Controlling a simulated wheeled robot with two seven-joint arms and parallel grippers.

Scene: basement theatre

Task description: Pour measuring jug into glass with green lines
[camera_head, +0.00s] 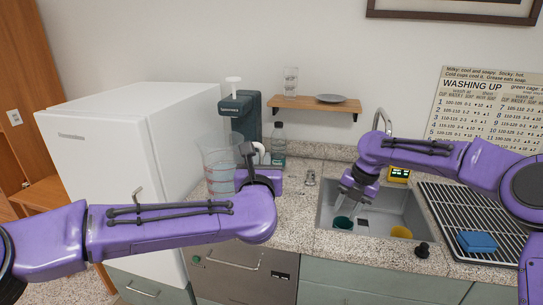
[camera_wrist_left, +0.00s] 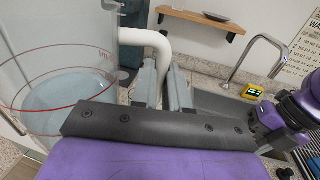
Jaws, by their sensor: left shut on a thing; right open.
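The clear measuring jug (camera_head: 219,168) has red lines and holds pale bluish liquid. It is upright in front of the white cabinet; it also shows at the left of the left wrist view (camera_wrist_left: 60,100). My left gripper (camera_head: 250,153) is shut on the jug's white handle (camera_wrist_left: 150,38), its grey fingers on either side of it. My right gripper (camera_head: 360,203) is open and empty over the sink. A clear glass (camera_head: 291,80) stands on the wall shelf, and a small clear vessel (camera_head: 311,178) stands on the counter left of the sink. I cannot make out green lines on either.
A dark dispenser (camera_head: 240,112) and a bottle (camera_head: 278,148) stand behind the jug. The sink (camera_head: 385,208) holds a teal cup (camera_head: 343,222) and a yellow one (camera_head: 401,232). The counter (camera_head: 292,220) before the small vessel is clear.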

